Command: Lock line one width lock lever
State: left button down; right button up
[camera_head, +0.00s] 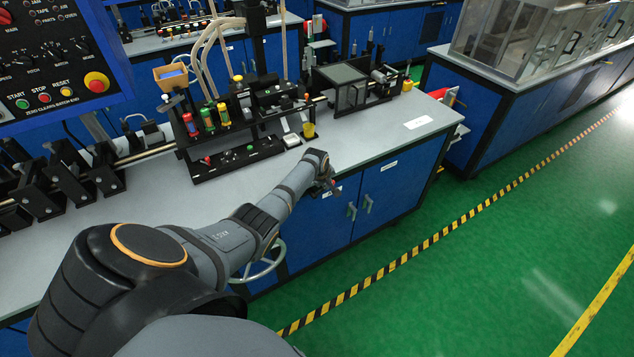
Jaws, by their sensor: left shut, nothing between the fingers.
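My left arm reaches across the front of the bench, and my left gripper (331,188) is small and dark at its end, by the bench's front edge above the blue cabinet doors. It is shut and empty, apart from the machines on the bench. A black tape machine (270,98) stands on the grey bench top behind it, up and to the left. I cannot tell which small part is the line one width lock lever. A red-tipped part (207,160) shows on the machine's low black base (235,162). My right gripper is not in view.
Red, green and yellow bottles (207,117) stand in a black rack, and a yellow cup (309,130) stands at the machine's front. A control panel (55,60) hangs at upper left. The bench top (385,130) is clear at right. Green floor lies in front.

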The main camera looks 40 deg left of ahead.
pick_arm(q)
jog(key=w+f+b, duration=0.1)
jog(key=f+g+b, duration=0.1)
jog(key=b, duration=0.1)
jog(key=shift+w+d+f+g+y, duration=0.2)
jog(key=shift+w+g+y, duration=0.1)
jog(key=shift+w+y, duration=0.1)
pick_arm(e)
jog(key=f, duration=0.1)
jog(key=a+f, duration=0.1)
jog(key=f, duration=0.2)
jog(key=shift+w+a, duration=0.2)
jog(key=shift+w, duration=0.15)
pick_arm(q)
jog(key=shift+b, duration=0.3)
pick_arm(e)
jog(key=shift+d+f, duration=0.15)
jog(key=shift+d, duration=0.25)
